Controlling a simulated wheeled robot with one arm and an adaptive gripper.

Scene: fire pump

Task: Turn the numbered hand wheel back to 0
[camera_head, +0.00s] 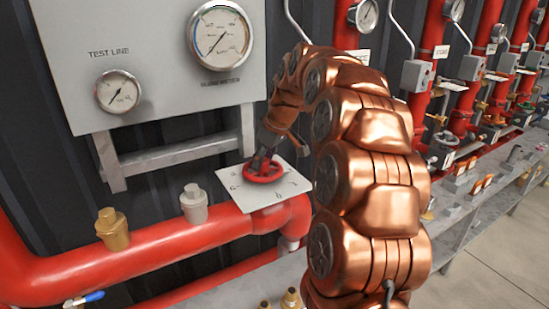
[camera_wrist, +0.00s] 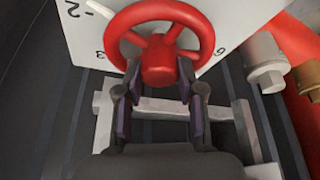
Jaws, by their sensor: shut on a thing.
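The red hand wheel (camera_head: 265,177) sits over a white square number plate (camera_head: 236,197) on the red pipe. In the wrist view the wheel (camera_wrist: 158,62) fills the upper middle, with its hub and spokes showing. The plate (camera_wrist: 243,14) shows behind it with a 2, a 3 and what looks like a 6 or 9 around the wheel.
A grey panel (camera_head: 75,40) with a large gauge (camera_head: 220,36) and a small gauge (camera_head: 118,92) stands behind, on a bracket (camera_head: 170,158). A brass fitting (camera_head: 112,228) and a grey fitting (camera_head: 194,205) rise from the pipe at left. More red pipes and valves line the right.

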